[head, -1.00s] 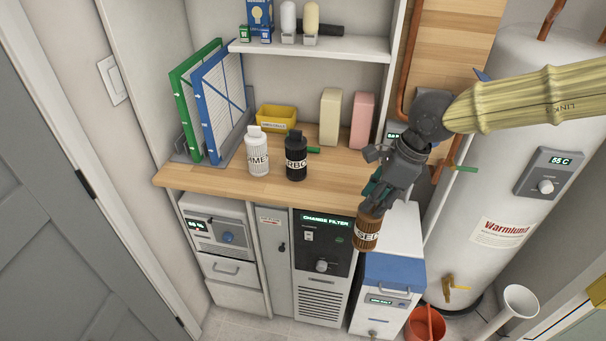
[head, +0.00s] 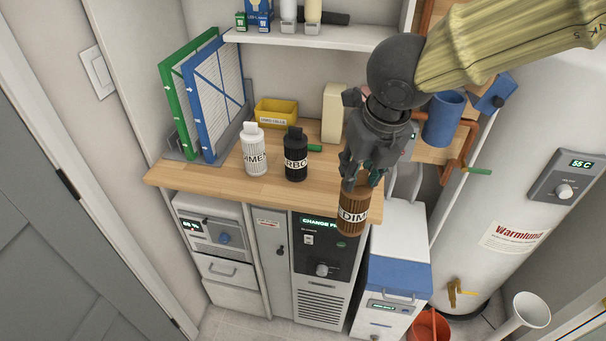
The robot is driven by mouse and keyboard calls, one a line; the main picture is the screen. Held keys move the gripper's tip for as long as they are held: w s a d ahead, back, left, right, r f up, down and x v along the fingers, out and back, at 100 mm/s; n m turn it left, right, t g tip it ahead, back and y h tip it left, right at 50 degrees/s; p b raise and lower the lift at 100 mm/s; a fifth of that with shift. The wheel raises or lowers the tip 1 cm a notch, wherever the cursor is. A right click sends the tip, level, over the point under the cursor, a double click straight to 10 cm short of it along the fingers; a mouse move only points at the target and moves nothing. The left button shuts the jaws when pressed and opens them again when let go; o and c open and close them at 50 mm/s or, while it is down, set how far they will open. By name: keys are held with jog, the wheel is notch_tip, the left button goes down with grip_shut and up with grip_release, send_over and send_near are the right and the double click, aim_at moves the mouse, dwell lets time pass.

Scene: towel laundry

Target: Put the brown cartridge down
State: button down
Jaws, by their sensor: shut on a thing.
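The brown cartridge (head: 353,212) hangs upright in my gripper (head: 358,183), which is shut on its top. It is in front of the right part of the wooden counter (head: 215,190), near the front edge. Part of its label is readable as "DIM". From this view I cannot tell whether its base touches anything. A white cartridge (head: 254,152) and a black cartridge (head: 295,158) stand upright on the counter to the left.
A yellow bin (head: 276,113) and a cream box (head: 334,112) stand at the back. Green and blue framed filters (head: 212,90) lean at the left. A white shelf (head: 310,36) is above. The front-left counter is clear.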

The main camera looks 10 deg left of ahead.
jog(key=shift+w+r+m, duration=0.1)
jog(key=shift+r+m, duration=0.1)
jog(key=shift+m, duration=0.1)
jog(key=w+f+p, duration=0.2)
jog(key=w, duration=0.5)
jog(key=w+f+p, duration=0.3)
jog(key=w, duration=0.5)
jog(key=shift+w+d, duration=0.2)
jog(key=shift+w, duration=0.1)
jog(key=shift+f, duration=0.15)
jog(key=c, duration=1.1)
grip_release()
jog(key=shift+o, duration=0.2)
jog(key=b+v, duration=0.1)
jog(key=v, duration=1.1)
